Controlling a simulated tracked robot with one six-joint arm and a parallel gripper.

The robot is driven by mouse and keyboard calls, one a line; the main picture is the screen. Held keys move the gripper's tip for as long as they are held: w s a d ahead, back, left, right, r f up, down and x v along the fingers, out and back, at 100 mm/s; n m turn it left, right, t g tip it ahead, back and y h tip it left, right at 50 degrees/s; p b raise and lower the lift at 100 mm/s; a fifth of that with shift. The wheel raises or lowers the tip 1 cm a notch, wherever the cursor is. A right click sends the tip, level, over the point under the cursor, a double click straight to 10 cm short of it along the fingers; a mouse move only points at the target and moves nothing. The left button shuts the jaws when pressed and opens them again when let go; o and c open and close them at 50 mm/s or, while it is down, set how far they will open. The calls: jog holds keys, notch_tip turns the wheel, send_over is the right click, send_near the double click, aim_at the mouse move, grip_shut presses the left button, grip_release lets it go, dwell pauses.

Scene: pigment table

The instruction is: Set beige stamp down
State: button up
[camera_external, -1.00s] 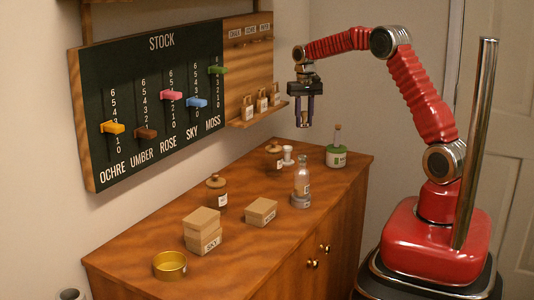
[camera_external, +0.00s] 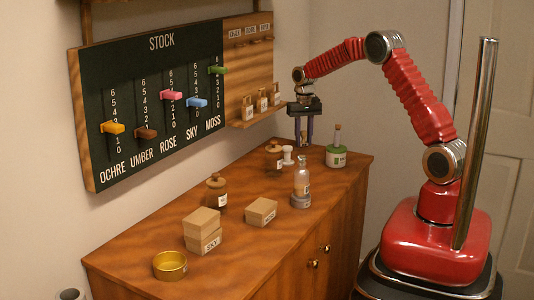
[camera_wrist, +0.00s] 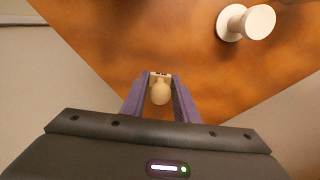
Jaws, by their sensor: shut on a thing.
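The beige stamp (camera_wrist: 160,92) is a small round-knobbed piece with a pale block under the knob. It shows between the purple fingers of my gripper (camera_wrist: 158,90) in the wrist view, and the fingers are shut on it. In the external view my gripper (camera_external: 304,139) points straight down over the far part of the wooden table (camera_external: 245,270). The stamp is too small to make out clearly there. I cannot tell whether its underside touches the tabletop.
A white spool-shaped piece (camera_external: 288,156) stands close by; it also shows in the wrist view (camera_wrist: 258,22). Boxes (camera_external: 202,238) and a brass tin (camera_external: 170,270) are nearer.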

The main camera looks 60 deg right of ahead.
jog(key=shift+f, duration=0.9)
jog(key=o, duration=1)
notch_tip(320, 180, up, 12)
jog(key=shift+f, duration=0.1)
